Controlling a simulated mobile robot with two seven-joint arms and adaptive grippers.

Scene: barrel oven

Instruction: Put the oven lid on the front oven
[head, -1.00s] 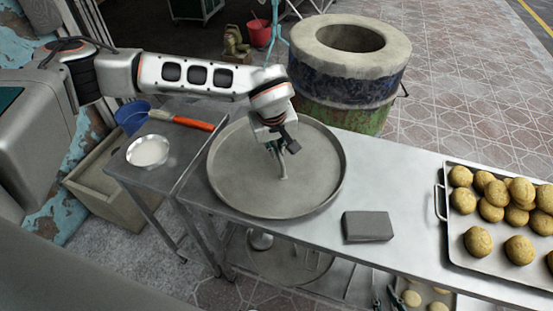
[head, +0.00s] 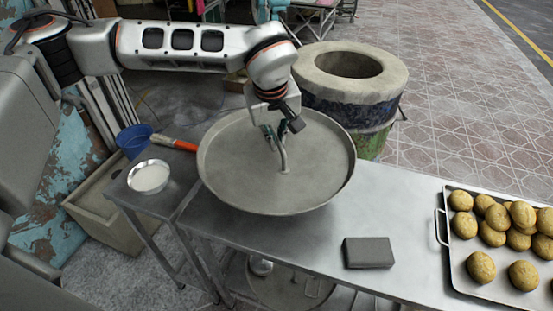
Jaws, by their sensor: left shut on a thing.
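The oven lid (head: 235,165) is a wide, round grey metal disc with a raised rim and a bent handle (head: 283,158) at its middle. My left gripper (head: 277,140) is shut on the handle from above. The lid appears lifted a little above the steel table. The front oven (head: 345,85) is a barrel with a thick clay top and a round open mouth, standing behind the table at the upper middle. The lid hides part of its lower left side. My right gripper is not in view.
A grey block (head: 368,252) lies on the steel table (head: 395,205). A tray (head: 446,262) of buns stands at the right. A white-filled bowl (head: 149,177), a brush with a red handle (head: 173,142) and a blue bucket (head: 134,140) are at the left. Tiled floor beyond the oven is clear.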

